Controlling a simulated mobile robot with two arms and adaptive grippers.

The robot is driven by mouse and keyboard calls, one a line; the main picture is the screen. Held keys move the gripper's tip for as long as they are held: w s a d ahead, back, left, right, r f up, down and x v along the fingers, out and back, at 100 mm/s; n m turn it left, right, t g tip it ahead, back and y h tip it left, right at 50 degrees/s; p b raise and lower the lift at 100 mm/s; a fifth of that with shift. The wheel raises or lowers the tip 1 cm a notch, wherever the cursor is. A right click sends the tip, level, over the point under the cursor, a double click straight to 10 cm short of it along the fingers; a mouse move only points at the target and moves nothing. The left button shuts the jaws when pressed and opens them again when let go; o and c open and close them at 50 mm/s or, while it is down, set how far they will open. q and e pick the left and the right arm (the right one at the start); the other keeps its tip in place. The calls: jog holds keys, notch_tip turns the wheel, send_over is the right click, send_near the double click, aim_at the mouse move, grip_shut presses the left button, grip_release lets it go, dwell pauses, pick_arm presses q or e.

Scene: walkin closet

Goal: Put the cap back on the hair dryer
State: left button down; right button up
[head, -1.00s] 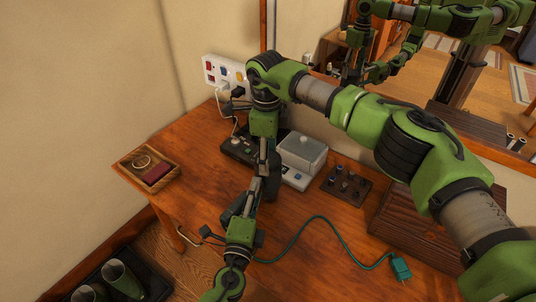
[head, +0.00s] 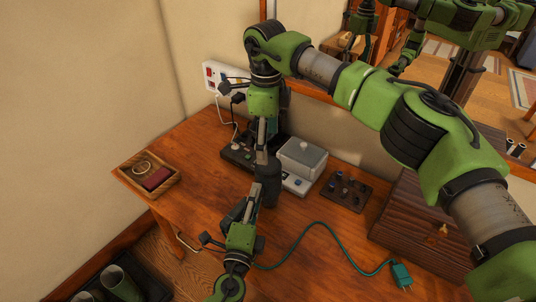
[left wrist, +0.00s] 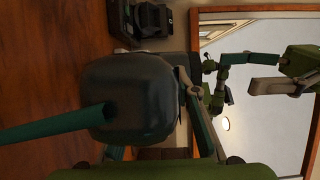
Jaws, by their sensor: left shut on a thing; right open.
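My left gripper (head: 256,203) is shut on the dark hair dryer (head: 268,182). In the head view the dryer shows as a dark, roughly upright cylinder just beyond the fingers. In the left wrist view the dryer (left wrist: 140,85) is a rounded dark teal body between the fingers, with its green cord (left wrist: 55,127) coming out toward the camera. My right gripper (head: 262,138) is open and points down from above. Its fingertips are close to the dryer's top; I cannot tell whether they touch. I cannot make out the cap as a separate part.
The green cord ends in a plug (head: 402,275) at the table's right. A small tray (head: 128,172) sits left. The table (head: 195,165) is clear between tray and grippers.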

pick_arm(q)
jog(key=shift+r, duration=0.15)
pick_arm(e)
jog(key=shift+r, duration=2.25)
pick_arm(q)
jog(key=c, duration=1.5)
grip_release()
jog(key=shift+s, duration=0.1)
jog(key=shift+s+a+f, duration=0.1)
jog(key=shift+s+f, duration=0.1)
jog(key=shift+s, duration=0.1)
jog(key=v, duration=1.1)
jog(key=shift+r, duration=0.15)
jog(key=shift+s, duration=0.1)
pick_arm(e)
jog(key=shift+s, duration=0.1)
